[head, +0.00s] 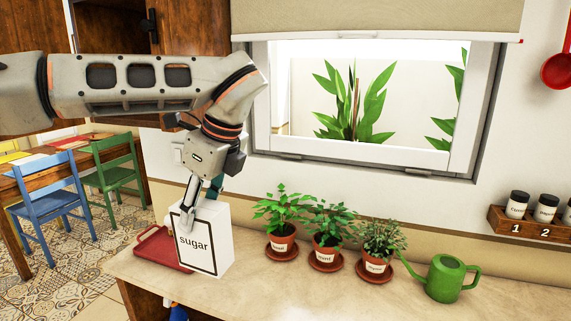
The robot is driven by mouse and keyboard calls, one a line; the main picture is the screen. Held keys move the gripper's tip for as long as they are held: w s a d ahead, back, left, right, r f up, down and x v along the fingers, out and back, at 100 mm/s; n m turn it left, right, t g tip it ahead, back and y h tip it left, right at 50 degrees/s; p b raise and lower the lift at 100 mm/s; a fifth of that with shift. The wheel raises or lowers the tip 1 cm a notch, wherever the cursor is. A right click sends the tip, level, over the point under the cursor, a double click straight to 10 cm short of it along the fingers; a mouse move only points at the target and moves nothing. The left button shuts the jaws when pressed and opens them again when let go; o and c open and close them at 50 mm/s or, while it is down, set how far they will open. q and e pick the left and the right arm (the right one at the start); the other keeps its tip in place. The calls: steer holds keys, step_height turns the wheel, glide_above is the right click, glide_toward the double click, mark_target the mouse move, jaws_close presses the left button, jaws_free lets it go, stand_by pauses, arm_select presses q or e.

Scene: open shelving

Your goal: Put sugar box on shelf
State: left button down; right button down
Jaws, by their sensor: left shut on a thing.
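The sugar box (205,244) is white with a black-framed label reading "sugar". It is upright at the left part of the countertop, in front of part of the red tray. My left gripper (200,210) reaches down from above and is shut on the top of the box. I cannot tell whether the base of the box touches the counter. My right gripper is not in view. An open wooden cabinet (178,22) is at the upper left, partly hidden by my left arm; I cannot tell whether it is the shelf.
A red tray (153,246) lies on the counter (300,297) beside the box. Several potted herbs, including one pot (281,245), and a green watering can (444,279) stand to the right. A spice rack (530,232) is on the wall. The counter's front is clear.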

mark_target(182, 258)
arm_select(q)
steer(key=s+a+f+n, duration=0.1)
steer(key=f, duration=0.2)
steer(key=a+f+n+g, duration=0.1)
steer(key=f+n, duration=0.1)
steer(key=f, duration=0.1)
steer(key=s+a+f+n+g, duration=0.1)
steer(key=a+f+n, duration=0.1)
steer(key=f, duration=0.1)
steer(key=shift+s+f, duration=0.25)
steer(key=shift+s, duration=0.1)
steer(key=s+a+f+n+g, duration=0.2)
steer(key=s+a+f+n, duration=0.2)
steer(key=f, duration=0.5)
steer(key=s+n, duration=0.2)
steer(key=s, duration=0.1)
steer(key=shift+s+f+n, duration=0.2)
steer(key=shift+f+n, duration=0.1)
